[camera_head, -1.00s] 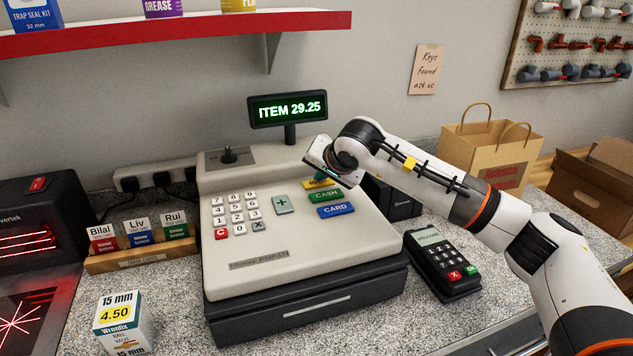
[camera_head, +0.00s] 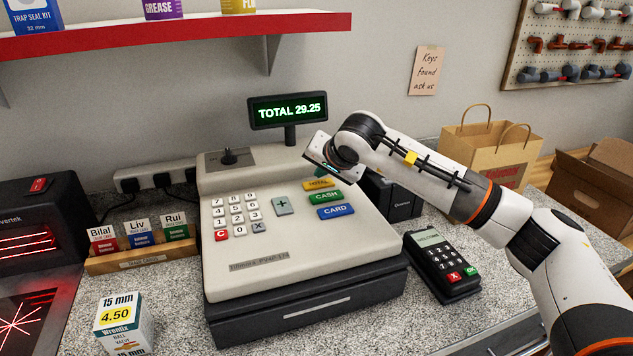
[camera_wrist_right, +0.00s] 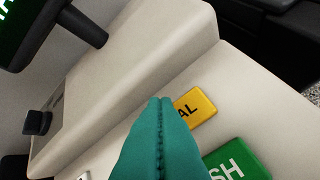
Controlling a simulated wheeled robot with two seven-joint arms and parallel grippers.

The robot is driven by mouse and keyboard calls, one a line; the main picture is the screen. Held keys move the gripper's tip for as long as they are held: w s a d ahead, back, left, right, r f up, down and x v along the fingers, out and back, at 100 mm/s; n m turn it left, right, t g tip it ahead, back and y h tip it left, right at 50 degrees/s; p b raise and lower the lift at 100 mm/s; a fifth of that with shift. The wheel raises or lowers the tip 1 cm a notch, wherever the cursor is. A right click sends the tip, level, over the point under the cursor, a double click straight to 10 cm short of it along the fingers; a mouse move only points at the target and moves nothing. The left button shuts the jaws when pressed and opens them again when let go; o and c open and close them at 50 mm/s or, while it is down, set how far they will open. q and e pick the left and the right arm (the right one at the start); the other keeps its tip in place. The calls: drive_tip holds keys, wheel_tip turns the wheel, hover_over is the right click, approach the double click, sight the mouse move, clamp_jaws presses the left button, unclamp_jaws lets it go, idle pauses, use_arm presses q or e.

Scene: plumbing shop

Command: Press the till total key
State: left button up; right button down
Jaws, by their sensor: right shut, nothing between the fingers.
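The till (camera_head: 290,245) is cream with a dark drawer base. Its yellow total key (camera_head: 318,184) lies above the green CASH key (camera_head: 325,197) and the blue CARD key (camera_head: 335,211). The till display (camera_head: 288,110) reads "TOTAL 29.25". My right gripper (camera_head: 324,172) is just above the yellow key, with its teal fingers mostly hidden by the wrist. In the right wrist view the shut, empty fingers (camera_wrist_right: 160,103) overlap the left part of the yellow key (camera_wrist_right: 199,107), leaving "AL" readable. The key looks clear of the fingertips. My left gripper is out of view.
A card reader (camera_head: 442,262) stands right of the till. A card rack (camera_head: 140,258) and a valve box (camera_head: 124,322) are on the left. A paper bag (camera_head: 490,150) stands behind my right arm. A red-edged shelf (camera_head: 180,34) hangs above.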

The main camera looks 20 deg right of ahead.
sight(322, 186)
drive_tip(key=shift+r+p, duration=1.3)
drive_tip(key=shift+r, duration=1.6)
drive_tip(key=shift+f, duration=0.1)
